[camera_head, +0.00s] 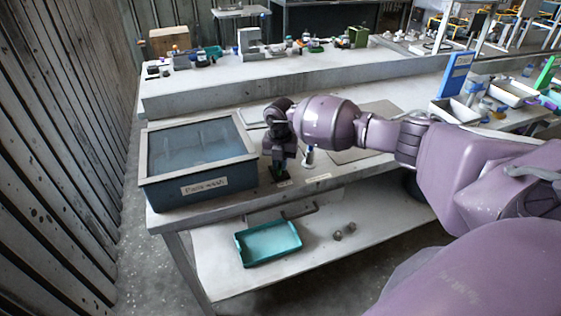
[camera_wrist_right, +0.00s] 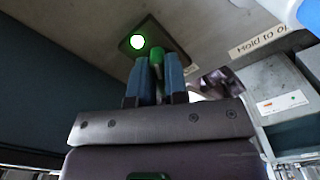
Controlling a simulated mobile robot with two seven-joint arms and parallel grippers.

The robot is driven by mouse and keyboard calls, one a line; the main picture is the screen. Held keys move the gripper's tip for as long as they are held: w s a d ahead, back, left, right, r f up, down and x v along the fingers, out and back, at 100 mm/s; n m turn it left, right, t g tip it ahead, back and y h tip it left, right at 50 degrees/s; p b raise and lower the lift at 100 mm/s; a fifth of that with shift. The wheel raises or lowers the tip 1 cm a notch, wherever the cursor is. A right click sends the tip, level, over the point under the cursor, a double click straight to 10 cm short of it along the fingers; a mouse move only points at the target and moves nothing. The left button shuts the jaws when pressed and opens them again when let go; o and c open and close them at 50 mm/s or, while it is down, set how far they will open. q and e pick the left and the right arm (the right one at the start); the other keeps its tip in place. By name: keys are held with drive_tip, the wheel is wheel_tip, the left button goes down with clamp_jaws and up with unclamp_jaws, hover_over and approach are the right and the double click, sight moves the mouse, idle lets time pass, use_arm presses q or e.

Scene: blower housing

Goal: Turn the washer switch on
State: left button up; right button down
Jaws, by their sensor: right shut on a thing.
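The washer (camera_head: 196,160) is a blue-grey tank with a pale rim and a "Parts wash" label, at the left end of the near bench. Its switch has a dark plate (camera_head: 266,179) on the bench just right of the tank. In the right wrist view the plate carries a round lamp (camera_wrist_right: 137,41) glowing bright green. My right gripper (camera_head: 279,164) reaches down over the switch. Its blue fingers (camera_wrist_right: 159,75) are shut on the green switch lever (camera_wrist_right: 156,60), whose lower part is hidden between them. My left gripper is not in view.
A label beginning "Hold to" (camera_wrist_right: 262,38) lies beside the switch. A blue panel (camera_head: 455,74) and white bins (camera_head: 452,111) stand at the bench's right. A plank wall (camera_head: 65,130) is left.

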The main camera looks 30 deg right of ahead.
drive_tip(key=c, duration=1.1)
unclamp_jaws()
drive_tip(key=shift+c, duration=0.2)
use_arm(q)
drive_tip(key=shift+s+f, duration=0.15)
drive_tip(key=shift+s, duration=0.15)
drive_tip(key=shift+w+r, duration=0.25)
use_arm(e)
wheel_tip(320, 180, up, 11)
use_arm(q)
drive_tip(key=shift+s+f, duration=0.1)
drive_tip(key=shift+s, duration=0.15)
use_arm(e)
drive_tip(key=shift+f, duration=0.1)
